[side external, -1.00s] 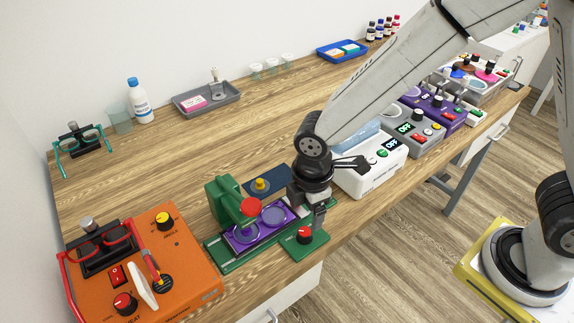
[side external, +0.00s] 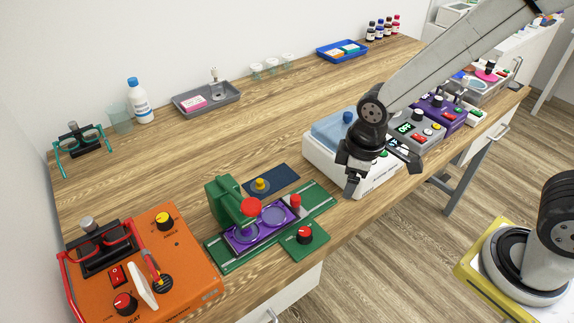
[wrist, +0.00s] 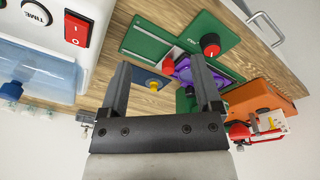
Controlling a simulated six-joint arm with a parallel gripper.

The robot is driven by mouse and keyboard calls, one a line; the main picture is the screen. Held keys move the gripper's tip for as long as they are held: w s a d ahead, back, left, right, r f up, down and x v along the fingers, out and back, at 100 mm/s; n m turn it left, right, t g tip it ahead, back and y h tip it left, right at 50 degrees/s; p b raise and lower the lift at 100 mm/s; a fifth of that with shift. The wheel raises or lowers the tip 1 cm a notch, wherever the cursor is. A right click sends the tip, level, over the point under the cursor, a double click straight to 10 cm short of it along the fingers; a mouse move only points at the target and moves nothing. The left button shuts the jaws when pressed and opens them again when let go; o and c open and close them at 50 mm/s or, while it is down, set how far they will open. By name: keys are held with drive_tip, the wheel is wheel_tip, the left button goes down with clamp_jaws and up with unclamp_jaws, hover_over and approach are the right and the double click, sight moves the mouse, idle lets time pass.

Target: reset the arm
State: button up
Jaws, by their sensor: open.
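My gripper (side external: 351,188) hangs above the front of the bench, in front of a white machine with a blue lid (side external: 338,128). In the wrist view both fingers of my gripper (wrist: 160,64) are spread apart with nothing between them. The green device with a purple tray (side external: 262,224) stands to the left of my gripper, apart from it. In the wrist view, part of this green device (wrist: 152,45) shows beyond the fingers. My gripper hides part of the white machine's front.
An orange box (side external: 190,262) with red glasses stands at the front left. Grey and purple control boxes (side external: 436,108) line the bench to the right. A grey tray (side external: 230,103) and a blue tray (side external: 328,55) lie at the back.

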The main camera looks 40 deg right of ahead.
drive_tip(key=s+d+r+m+t, duration=0.1)
drive_tip(key=s+d+m, duration=0.2)
drive_tip(key=d+m, duration=0.4)
drive_tip(key=shift+s+d+m, duration=0.3)
drive_tip(key=shift+d+m, duration=0.1)
drive_tip(key=shift+d, duration=0.15)
idle(0.3)
